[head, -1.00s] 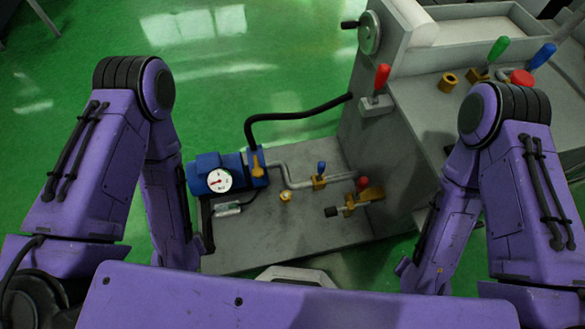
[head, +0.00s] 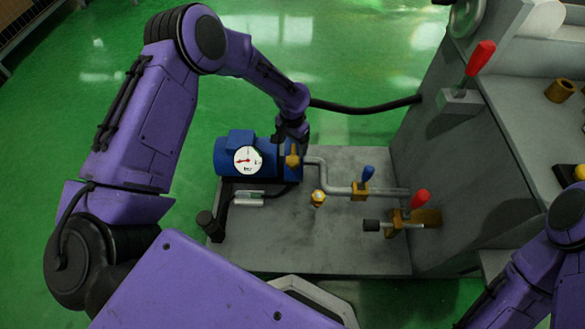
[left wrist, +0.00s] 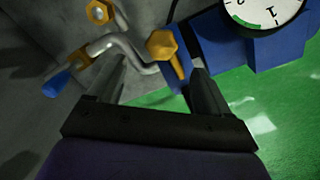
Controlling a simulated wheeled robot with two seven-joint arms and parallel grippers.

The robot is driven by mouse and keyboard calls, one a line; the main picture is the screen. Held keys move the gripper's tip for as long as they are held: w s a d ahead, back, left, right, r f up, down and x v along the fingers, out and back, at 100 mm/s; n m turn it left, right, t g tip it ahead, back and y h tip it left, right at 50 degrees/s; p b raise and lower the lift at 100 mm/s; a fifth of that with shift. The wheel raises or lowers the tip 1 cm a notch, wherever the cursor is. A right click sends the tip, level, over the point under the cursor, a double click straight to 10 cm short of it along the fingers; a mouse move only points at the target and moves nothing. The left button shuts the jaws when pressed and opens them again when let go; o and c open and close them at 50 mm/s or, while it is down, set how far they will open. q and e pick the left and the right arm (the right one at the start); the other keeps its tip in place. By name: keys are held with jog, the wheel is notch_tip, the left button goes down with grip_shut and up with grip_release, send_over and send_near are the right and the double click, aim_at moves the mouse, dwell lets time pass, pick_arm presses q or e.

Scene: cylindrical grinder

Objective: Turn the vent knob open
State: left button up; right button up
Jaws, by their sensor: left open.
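A brass fitting with a tapered, lever-like part (head: 292,158) stands at the right end of the blue pump (head: 243,157). It may be the vent knob; I cannot tell for sure. My left gripper (head: 291,132) is just behind and above it in the head view. In the left wrist view, the open left gripper (left wrist: 157,63) has its fingers either side of the brass fitting (left wrist: 165,48), with no clear contact. A small brass plug (head: 318,197) sits on the base plate, right of the pump. My right gripper is out of view.
A grey pipe (head: 325,172) runs from the pump to a blue-handled valve (head: 363,180). A red-handled valve (head: 405,208) is nearer. A black hose (head: 365,107) arches behind to the grey machine body (head: 450,150). The plate's front (head: 320,245) is clear.

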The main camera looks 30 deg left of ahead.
aim_at(292, 160)
pick_arm(q)
jog(key=shift+w+a+f, duration=0.1)
jog(key=shift+a+f, duration=0.05)
jog(key=shift+f, duration=0.25)
notch_tip(292, 160, down, 10)
jog(key=b, duration=0.2)
jog(key=shift+r+b, duration=0.25)
jog(key=shift+b, duration=0.1)
jog(key=c, duration=1)
